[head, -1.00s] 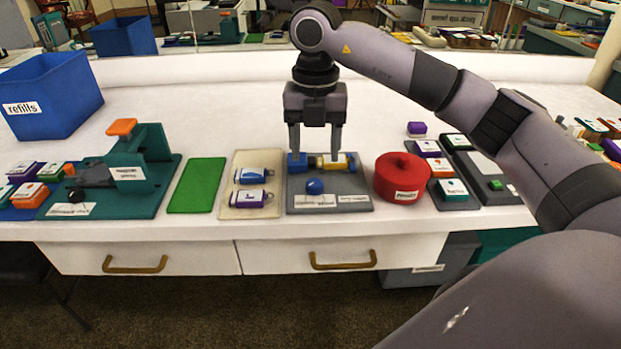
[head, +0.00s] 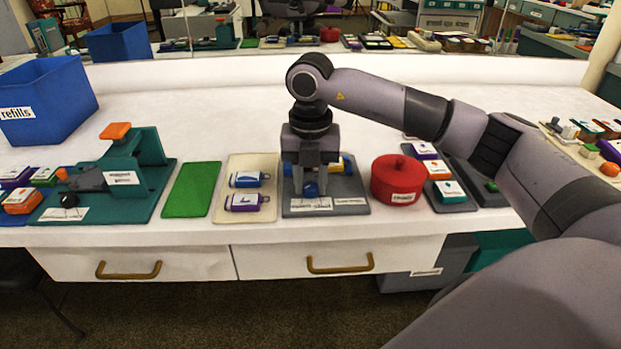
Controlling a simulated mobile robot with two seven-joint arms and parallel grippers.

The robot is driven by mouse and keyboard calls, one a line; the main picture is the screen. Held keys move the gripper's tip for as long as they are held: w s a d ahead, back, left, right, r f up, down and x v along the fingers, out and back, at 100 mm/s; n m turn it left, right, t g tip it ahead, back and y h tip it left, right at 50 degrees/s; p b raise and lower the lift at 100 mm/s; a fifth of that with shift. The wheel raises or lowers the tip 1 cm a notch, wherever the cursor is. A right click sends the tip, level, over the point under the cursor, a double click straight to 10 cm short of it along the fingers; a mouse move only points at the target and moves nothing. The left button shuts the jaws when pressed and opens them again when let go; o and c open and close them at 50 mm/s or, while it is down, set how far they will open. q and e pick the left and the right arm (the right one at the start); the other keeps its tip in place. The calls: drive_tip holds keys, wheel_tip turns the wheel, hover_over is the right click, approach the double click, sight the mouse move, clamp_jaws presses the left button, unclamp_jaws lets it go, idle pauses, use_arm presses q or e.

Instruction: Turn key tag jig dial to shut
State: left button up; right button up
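The key tag jig is a grey board (head: 349,196) with pale labels along its front edge, on the bench near the middle of the head view. Its dial is a round blue knob (head: 310,190) near the front. A blue and yellow part (head: 347,165) lies across the back of the jig, mostly hidden behind my gripper. My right gripper (head: 310,188) points down over the jig, with one finger on each side of the knob. The fingers appear closed on it. The dial's setting is too small to read. My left gripper is not in view.
A cream board (head: 232,204) with two tags lies left of the jig, then a green mat (head: 190,190) and a teal press (head: 140,165). A red round pot (head: 397,180) stands close on the right.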

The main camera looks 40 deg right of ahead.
drive_tip(key=shift+n, duration=0.3)
drive_tip(key=n+p, duration=0.1)
drive_tip(key=n, duration=0.7)
drive_tip(key=shift+n, duration=0.4)
drive_tip(key=n, duration=0.5)
drive_tip(key=shift+n+p, duration=0.3)
drive_tip(key=shift+p, duration=0.05)
drive_tip(key=n, duration=0.4)
drive_tip(key=shift+w+n, duration=0.1)
drive_tip(key=shift+n, duration=0.3)
drive_tip(key=shift+r, duration=0.1)
drive_tip(key=o, duration=1)
drive_tip(key=shift+o, duration=0.2)
